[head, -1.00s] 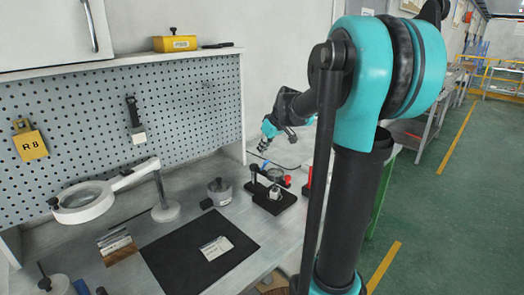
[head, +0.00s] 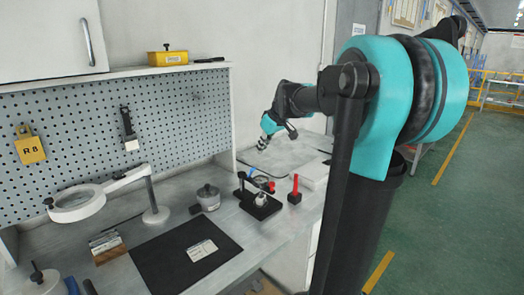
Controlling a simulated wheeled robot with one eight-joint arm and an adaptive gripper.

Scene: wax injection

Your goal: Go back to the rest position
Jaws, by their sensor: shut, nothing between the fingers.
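My gripper (head: 263,144) hangs in the air at the end of my teal and black arm, above the far right part of the workbench. It is small in the head view and looks shut and empty, with its tip pointing down and left. It is apart from the small black-based stand (head: 259,204) with a red knob, which stands lower in the picture. My upper arm hides part of the bench's right side.
The workbench holds a black mat (head: 150,262) with a white card, a magnifier lamp (head: 76,204), a grey pot (head: 208,198) and a red upright piece (head: 295,191). A pegboard (head: 90,125) stands behind. Green floor (head: 440,235) is open at right.

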